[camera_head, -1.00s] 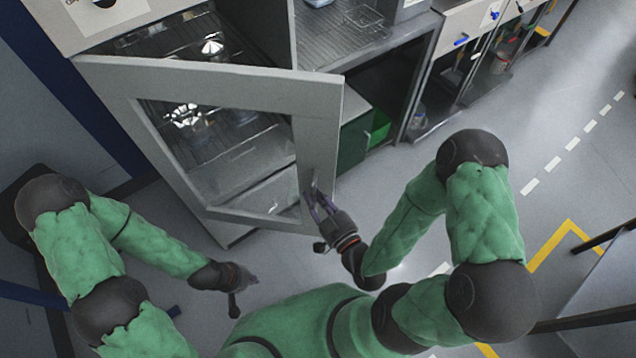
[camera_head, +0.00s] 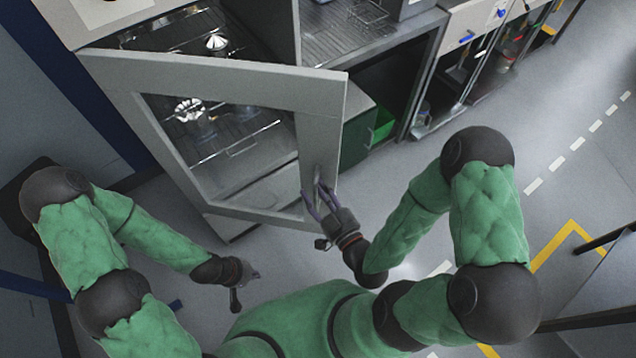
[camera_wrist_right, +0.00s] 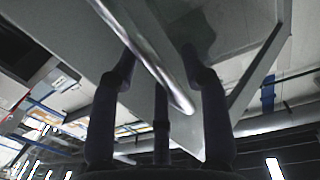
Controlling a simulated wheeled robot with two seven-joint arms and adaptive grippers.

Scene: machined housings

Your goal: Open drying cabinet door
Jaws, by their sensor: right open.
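The drying cabinet door (camera_head: 215,78) is a pale grey frame with a glass pane. In the head view it stands swung partly open, away from the cabinet. My right gripper (camera_head: 319,200) is at the handle near the door's free lower right edge. In the right wrist view its dark fingers (camera_wrist_right: 160,85) are spread apart on both sides of the metal bar handle (camera_wrist_right: 150,55). Whether they touch the handle, I cannot tell. My left gripper (camera_head: 241,285) hangs low at the left, clear of the door; its fingers are too small to read.
A bench with a rack (camera_head: 340,40) and a green bin (camera_head: 384,124) stand right of the door. The floor (camera_head: 420,170) in front is open, with my arms above it.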

